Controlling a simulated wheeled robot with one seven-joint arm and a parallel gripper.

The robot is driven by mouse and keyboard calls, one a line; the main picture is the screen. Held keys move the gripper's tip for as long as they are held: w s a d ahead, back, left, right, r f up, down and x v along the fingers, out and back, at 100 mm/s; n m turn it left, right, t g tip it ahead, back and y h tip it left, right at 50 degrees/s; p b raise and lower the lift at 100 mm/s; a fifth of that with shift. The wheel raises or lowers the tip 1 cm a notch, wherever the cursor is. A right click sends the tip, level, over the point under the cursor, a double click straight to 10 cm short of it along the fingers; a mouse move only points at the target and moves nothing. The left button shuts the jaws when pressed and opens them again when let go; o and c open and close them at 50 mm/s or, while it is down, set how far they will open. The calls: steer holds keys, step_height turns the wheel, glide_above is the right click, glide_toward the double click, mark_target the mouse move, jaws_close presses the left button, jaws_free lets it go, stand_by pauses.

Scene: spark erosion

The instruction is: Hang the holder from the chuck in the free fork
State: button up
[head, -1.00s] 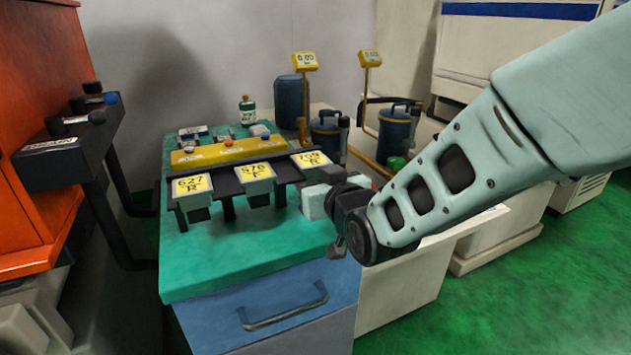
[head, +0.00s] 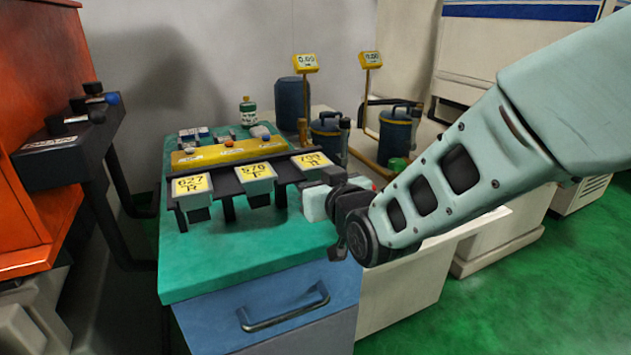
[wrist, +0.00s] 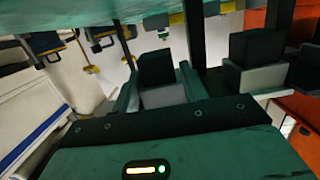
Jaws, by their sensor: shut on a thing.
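A black rack (head: 228,212) stands on the teal table. Three yellow labels, about 627, 576 and 705, show along its front, with grey bodies under the left and middle ones. In the head view the holder is largely hidden by the gripper. I cannot tell whether it rests in the fork. Another holder (wrist: 255,60) hangs beside it.
A yellow block (head: 220,155) and a small bottle (head: 247,112) are behind the rack. Blue canisters (head: 395,130) stand at the back right. A dark box with knobs (head: 60,155) juts from the orange machine (head: 40,60). The table front is clear.

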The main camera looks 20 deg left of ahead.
steer(key=o, duration=1.8)
steer(key=shift+c, duration=0.2)
steer(key=shift+s, duration=0.1)
steer(key=f+b+v, duration=0.1)
steer(key=b+v, duration=0.2)
steer(key=v, duration=0.6)
steer(key=shift+s+d+f, duration=0.25)
steer(key=shift+s+d, duration=0.1)
steer(key=shift+d, duration=0.05)
stand_by(0.5)
